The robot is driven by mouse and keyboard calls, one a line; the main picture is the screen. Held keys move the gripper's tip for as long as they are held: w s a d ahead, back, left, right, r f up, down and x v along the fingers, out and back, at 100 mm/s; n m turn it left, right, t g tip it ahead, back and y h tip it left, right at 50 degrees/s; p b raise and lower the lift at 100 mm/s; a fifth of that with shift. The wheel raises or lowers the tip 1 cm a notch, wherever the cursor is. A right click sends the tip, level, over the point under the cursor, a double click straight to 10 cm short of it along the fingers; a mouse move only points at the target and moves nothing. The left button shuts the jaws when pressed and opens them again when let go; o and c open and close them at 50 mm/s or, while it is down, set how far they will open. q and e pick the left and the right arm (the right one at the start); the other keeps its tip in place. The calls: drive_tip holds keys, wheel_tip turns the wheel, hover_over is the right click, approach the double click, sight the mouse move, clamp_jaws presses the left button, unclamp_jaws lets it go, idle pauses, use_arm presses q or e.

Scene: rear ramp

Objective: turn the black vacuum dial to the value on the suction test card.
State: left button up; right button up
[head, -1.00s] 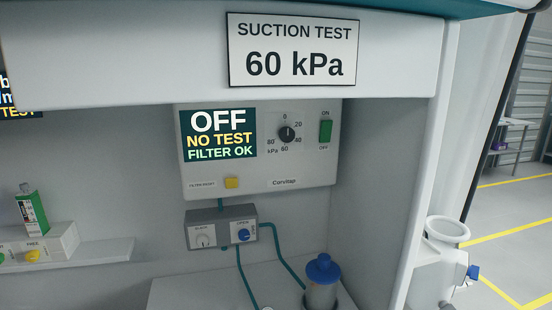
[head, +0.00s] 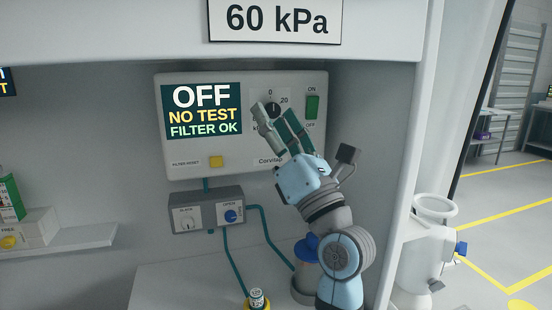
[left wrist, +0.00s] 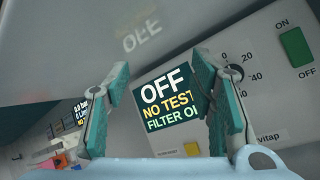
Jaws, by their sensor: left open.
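The suction test card (head: 275,20) above the panel reads 60 kPa. The black vacuum dial (head: 272,110) is on the white suction panel (head: 240,168), partly covered by my gripper in the head view. In the left wrist view the dial (left wrist: 234,73) shows just right of the right finger, partly behind it. Its pointer setting is too small to tell. My left gripper (head: 276,113) is open and empty in front of the panel, its fingertips by the dial; I see no clear contact. In the left wrist view its fingers (left wrist: 159,75) frame the display.
The panel display (head: 202,111) reads OFF, NO TEST, FILTER OK. A green ON/OFF switch (head: 312,107) is right of the dial. A yellow filter reset button (head: 216,162) and a grey valve box (head: 206,213) with teal hoses are below. A blue-topped canister (head: 303,285) stands behind my arm.

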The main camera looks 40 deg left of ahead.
use_arm(q)
drive_tip(key=w+a+n+h, duration=0.1)
drive_tip(key=w+n+h, duration=0.1)
drive_tip(key=n+h, duration=0.15)
drive_tip(key=m+t+h+p, duration=0.1)
drive_tip(key=t+h+p, duration=0.1)
drive_tip(key=h+p, duration=0.45)
approach(274, 109)
drive_tip(key=shift+y, duration=0.4)
drive_tip(key=x, duration=0.5)
drive_tip(key=p+x, duration=0.1)
drive_tip(key=x, duration=0.2)
drive_tip(key=shift+w+a+f, duration=0.25)
drive_tip(key=shift+f, duration=0.1)
drive_tip(key=shift+d, duration=0.1)
drive_tip(key=c, duration=1.1)
